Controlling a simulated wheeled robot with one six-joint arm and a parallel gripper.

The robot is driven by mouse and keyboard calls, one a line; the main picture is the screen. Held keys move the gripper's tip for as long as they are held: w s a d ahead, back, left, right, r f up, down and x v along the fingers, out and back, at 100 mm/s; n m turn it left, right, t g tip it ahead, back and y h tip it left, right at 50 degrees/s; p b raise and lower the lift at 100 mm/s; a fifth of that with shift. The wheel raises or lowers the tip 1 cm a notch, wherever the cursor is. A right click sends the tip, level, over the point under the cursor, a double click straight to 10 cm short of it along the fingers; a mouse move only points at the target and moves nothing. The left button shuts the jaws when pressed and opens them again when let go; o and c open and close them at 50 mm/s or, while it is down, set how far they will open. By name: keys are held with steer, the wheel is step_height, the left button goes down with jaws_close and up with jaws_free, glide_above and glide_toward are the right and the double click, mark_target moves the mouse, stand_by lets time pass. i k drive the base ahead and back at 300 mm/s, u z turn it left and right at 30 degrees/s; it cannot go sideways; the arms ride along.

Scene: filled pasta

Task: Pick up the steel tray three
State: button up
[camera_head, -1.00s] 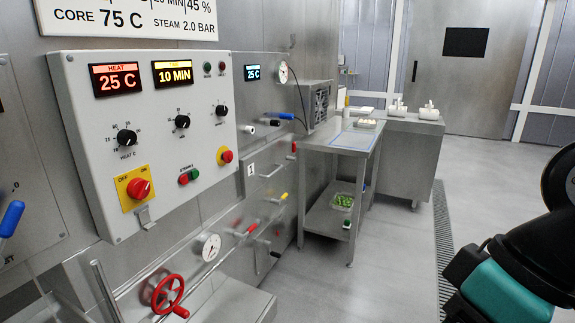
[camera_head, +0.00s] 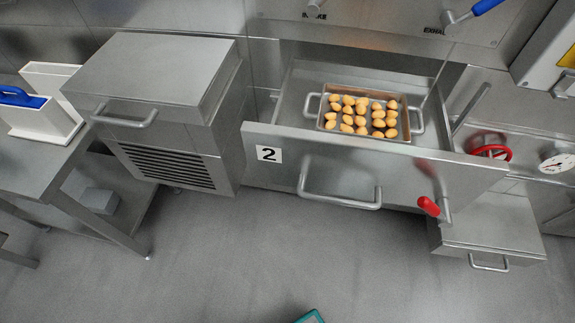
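A steel tray (camera_head: 406,118) with side handles sits inside an open steel drawer marked 2 (camera_head: 330,158), in the upper middle of the head view. It holds several rows of golden-brown filled pasta pieces (camera_head: 362,112). No label on the tray can be read, so I cannot tell whether it is tray three. The drawer's front wall stands close in front of the tray. My gripper is not in view; only a teal bit of my own body shows at the bottom edge.
A steel box unit with a vent (camera_head: 165,165) stands left of the drawer. A table (camera_head: 40,165) at far left holds a white container with a blue handle (camera_head: 20,98). A red-tipped lever (camera_head: 430,207) sticks out at the drawer's right. The floor (camera_head: 270,260) in front is clear.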

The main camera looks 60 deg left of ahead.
mark_target(356, 111)
steer(key=u, duration=1.55)
steer(key=k, duration=0.55)
steer(key=z, duration=0.4)
steer(key=i, duration=1.1)
steer(key=u, duration=0.45)
